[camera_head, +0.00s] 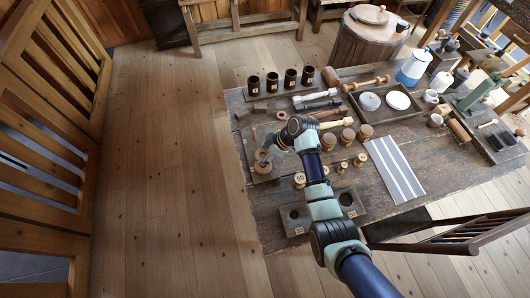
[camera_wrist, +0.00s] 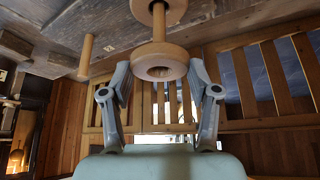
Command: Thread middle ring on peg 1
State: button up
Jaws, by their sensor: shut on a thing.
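A wooden ring (camera_wrist: 160,62) sits between the two fingers of my gripper (camera_wrist: 160,84), which is shut on it. A peg (camera_wrist: 158,22) runs from the base toward the held ring and lines up with it. I cannot tell whether its tip is inside the hole. Another wide ring (camera_wrist: 172,9) is around that peg at its base. A second, bare peg (camera_wrist: 86,55) stands to the left in the wrist view. In the head view, my gripper (camera_head: 272,147) is over the peg board (camera_head: 265,176) at the table's left edge and partly hides it.
A small ring (camera_head: 282,115) lies on the table (camera_head: 420,150) behind my gripper. Several dark cups (camera_head: 272,82) stand at the back.

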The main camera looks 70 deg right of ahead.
jog(key=shift+f, duration=0.2)
jog(key=shift+f+b, duration=0.75)
jog(key=shift+f, duration=0.1)
jog(key=shift+f, duration=0.2)
jog(key=shift+f+b, duration=0.45)
jog(key=shift+f, duration=0.05)
dwell(0.4)
jog(key=o, duration=1.2)
